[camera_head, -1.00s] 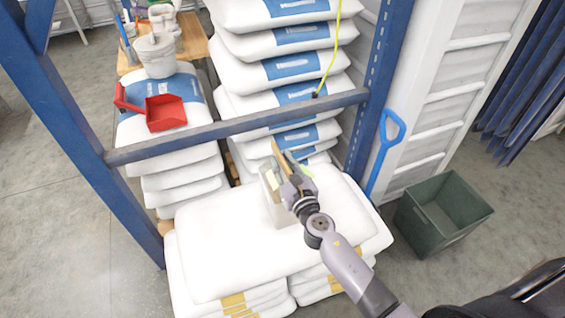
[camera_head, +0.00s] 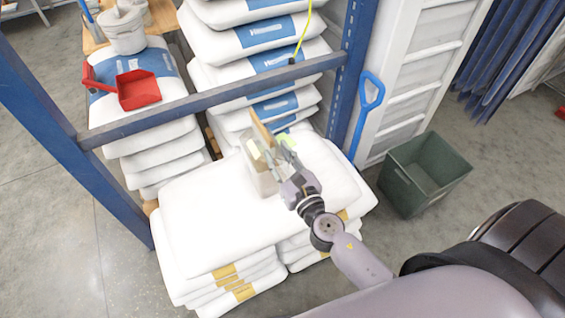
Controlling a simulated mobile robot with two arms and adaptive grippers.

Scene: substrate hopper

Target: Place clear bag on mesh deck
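A pale, see-through bag (camera_head: 258,178), which looks like the clear bag, stands upright on the front stack of white sacks. A tan, board-like piece (camera_head: 262,131) and a pale green patch (camera_head: 287,141) show at its top. My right gripper (camera_head: 272,158) is at the upper right part of the bag, overlapping it in the picture. The fingertips are small and mixed with the bag, so I cannot tell whether they grip it. My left gripper is not in view. I cannot make out a mesh deck.
A green bin (camera_head: 424,172) and blue-handled shovel (camera_head: 369,95) are at the right.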

